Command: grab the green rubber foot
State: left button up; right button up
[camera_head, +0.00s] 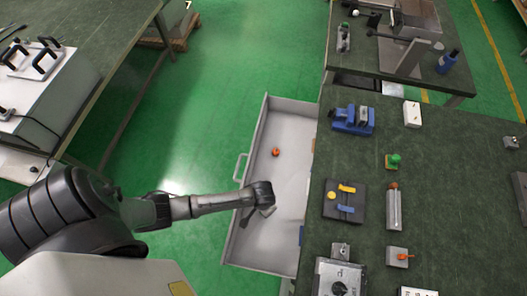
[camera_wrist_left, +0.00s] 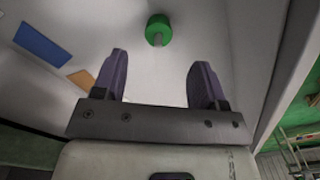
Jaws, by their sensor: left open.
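The green rubber foot (camera_wrist_left: 158,30) shows in the left wrist view as a round green disc with a short grey stem, against a pale grey surface. It lies beyond my open left gripper (camera_wrist_left: 162,85), roughly midway between the two fingers and apart from them. In the head view my left gripper (camera_head: 268,209) is over the open grey drawer (camera_head: 240,240), near its middle. I cannot make out the foot inside the drawer in that view. Nothing is between the fingers. My right gripper is not in view.
An orange-red knob (camera_head: 276,152) lies in the drawer's far half. The green workbench (camera_head: 440,190) to the right carries a blue vise (camera_head: 353,119), a green-topped piece (camera_head: 393,160) and other parts. Blue (camera_wrist_left: 40,46) and orange (camera_wrist_left: 84,79) patches show in the wrist view.

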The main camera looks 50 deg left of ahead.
pick_arm(q)
jog(key=shift+f, duration=1.15)
jog(key=shift+d+f+b, duration=0.1)
jog(key=shift+f+b, duration=0.7)
jog(key=shift+f, duration=1.6)
jog(key=shift+c, duration=0.2)
jog(key=c, duration=0.3)
jog(key=shift+r, duration=0.1)
jog(key=c, duration=0.7)
